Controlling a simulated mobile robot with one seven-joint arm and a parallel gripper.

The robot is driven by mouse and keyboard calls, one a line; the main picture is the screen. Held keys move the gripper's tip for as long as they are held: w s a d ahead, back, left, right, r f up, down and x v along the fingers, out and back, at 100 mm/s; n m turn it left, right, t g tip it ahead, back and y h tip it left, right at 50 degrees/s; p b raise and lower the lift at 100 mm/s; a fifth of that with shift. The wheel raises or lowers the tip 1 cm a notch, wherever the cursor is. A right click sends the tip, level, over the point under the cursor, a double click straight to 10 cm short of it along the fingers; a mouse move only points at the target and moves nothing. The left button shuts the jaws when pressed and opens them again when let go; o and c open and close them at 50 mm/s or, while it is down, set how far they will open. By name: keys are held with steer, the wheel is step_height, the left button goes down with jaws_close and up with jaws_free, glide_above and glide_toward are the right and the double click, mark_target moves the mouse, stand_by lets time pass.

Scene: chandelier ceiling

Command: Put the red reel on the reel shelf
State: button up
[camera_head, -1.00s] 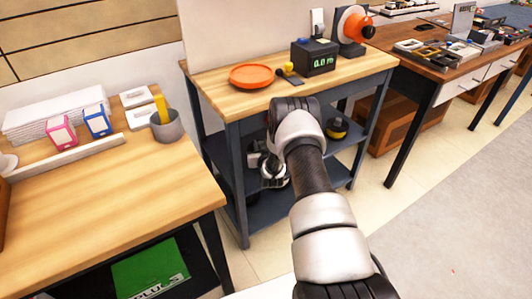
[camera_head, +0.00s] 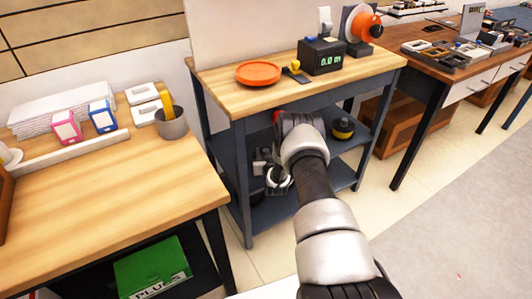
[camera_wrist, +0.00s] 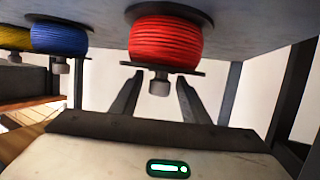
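The red reel (camera_wrist: 165,40) shows large in the wrist view, which appears upside down, with a black flange and a small grey knob (camera_wrist: 159,86). It stands on a dark shelf (camera_wrist: 262,22) under the workbench. My gripper (camera_wrist: 159,88) is open; its two fingers are apart, one on each side of the knob in the picture. I cannot tell whether they touch it. In the head view my gripper (camera_head: 296,120) is below the bench top's front edge and hides most of that reel; a bit of red (camera_head: 276,116) shows beside it.
A blue reel (camera_wrist: 60,37) and a yellow reel (camera_wrist: 14,39) stand in line with the red one. The yellow one also shows in the head view (camera_head: 343,128). The bench top (camera_head: 225,95) holds an orange dish (camera_head: 258,74), a length meter (camera_head: 321,57) and an orange spool (camera_head: 362,24).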

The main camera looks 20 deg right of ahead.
steer(key=shift+s+r, duration=0.25)
steer(key=shift+r, duration=0.1)
steer(key=p+v, duration=0.3)
steer(key=v, duration=0.8)
steer(key=shift+s+p, duration=0.2)
steer(key=shift+p, duration=0.1)
steer(key=shift+a, duration=0.1)
